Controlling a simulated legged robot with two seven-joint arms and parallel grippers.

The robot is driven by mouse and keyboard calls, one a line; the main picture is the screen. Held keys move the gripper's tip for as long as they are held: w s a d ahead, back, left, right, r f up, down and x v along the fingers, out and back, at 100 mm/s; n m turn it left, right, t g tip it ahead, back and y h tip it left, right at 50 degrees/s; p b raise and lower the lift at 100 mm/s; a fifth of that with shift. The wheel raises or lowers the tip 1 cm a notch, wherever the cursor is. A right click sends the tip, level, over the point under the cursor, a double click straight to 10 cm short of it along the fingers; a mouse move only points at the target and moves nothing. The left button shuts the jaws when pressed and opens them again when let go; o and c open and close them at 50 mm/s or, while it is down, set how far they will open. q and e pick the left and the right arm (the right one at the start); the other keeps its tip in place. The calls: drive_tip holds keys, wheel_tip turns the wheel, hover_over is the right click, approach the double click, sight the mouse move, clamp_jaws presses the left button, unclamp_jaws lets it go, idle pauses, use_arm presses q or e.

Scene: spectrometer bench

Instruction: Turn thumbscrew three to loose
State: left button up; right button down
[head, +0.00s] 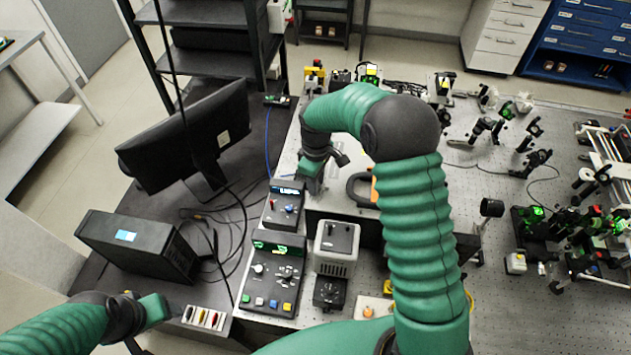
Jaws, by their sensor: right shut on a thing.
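My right gripper (313,181) reaches down from the looped green arm, over the bench behind the control boxes. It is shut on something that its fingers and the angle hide. I cannot make out thumbscrew three or any number mark. A small dark part (340,157) shows just right of this gripper. My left gripper (158,308) is low at the left, beside the tray of small coloured items, away from the right one. I cannot tell whether its fingers are apart.
A control panel with knobs (272,270), a smaller box (284,205) and a grey unit (338,240) stand near the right gripper. A monitor (190,135) and black case (138,245) stand at left. Optics mounts (540,220) fill the perforated bench (500,285) at right.

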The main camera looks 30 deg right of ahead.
drive_tip(key=shift+n, duration=0.3)
drive_tip(key=c, duration=1.1)
unclamp_jaws()
drive_tip(key=shift+c, duration=0.2)
drive_tip(key=shift+w+r, duration=0.1)
drive_tip(key=shift+r, duration=0.2)
wheel_tip(320, 180, up, 16)
drive_tip(key=b, duration=0.3)
drive_tip(key=shift+b, duration=0.4)
drive_tip(key=shift+r, duration=0.1)
